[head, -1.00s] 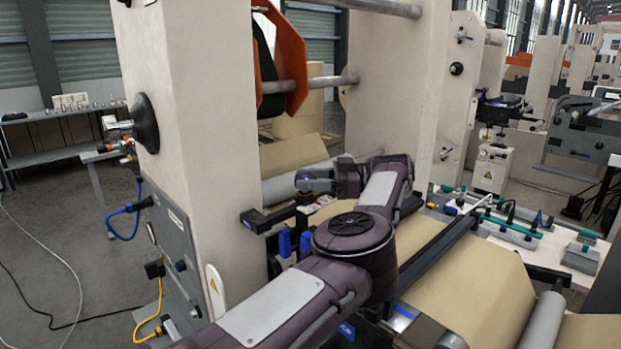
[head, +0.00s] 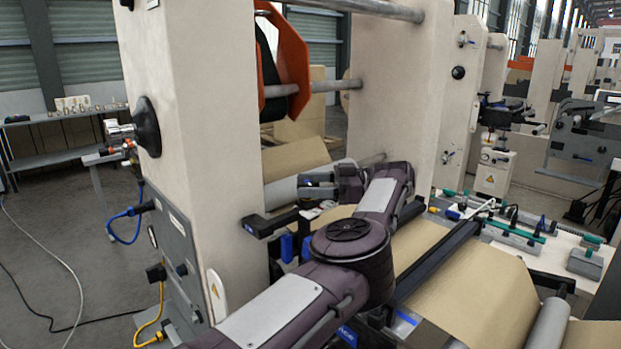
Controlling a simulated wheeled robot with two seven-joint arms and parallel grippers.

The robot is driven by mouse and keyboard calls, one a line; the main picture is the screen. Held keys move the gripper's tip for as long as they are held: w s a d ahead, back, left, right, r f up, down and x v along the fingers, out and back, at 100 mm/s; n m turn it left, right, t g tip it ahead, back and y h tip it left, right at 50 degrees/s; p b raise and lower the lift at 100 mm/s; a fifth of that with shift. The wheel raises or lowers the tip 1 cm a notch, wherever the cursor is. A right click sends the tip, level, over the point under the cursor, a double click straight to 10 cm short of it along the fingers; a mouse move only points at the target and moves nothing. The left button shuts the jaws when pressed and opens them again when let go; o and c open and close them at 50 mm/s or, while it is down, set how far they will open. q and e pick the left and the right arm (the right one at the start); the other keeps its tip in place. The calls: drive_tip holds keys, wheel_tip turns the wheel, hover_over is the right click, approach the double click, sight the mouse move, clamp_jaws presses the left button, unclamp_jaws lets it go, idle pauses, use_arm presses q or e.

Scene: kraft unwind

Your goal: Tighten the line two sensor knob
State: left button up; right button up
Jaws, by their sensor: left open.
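My left arm reaches in from the bottom left across the machine, and its gripper (head: 318,184) is beside the frame post, above the dark bracket (head: 270,224) on the post's right side. Its fingers are small in view and point left. The gripper looks empty. Small blue parts (head: 287,246) hang under the bracket. I cannot make out a sensor knob for certain; the wrist and arm hide part of that area. Brown kraft web (head: 465,285) runs below and to the right of the arm. My right gripper is not in view.
The cream frame post (head: 205,110) stands close on the left, with a grey connector panel (head: 178,262) and blue and yellow cables. A dark crossbar (head: 435,262) spans the web. A white table (head: 560,245) with tools is at the right. Open floor lies far left.

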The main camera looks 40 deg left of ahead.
sight(311, 181)
use_arm(q)
drive_tip(key=shift+r, duration=0.3)
wheel_tip(311, 181, up, 9)
drive_tip(key=shift+r+b, duration=0.1)
drive_tip(key=shift+b, duration=0.35)
wheel_tip(311, 181, up, 10)
drive_tip(key=p, duration=0.6)
drive_tip(key=shift+o, duration=0.3)
drive_tip(key=shift+a, duration=0.1)
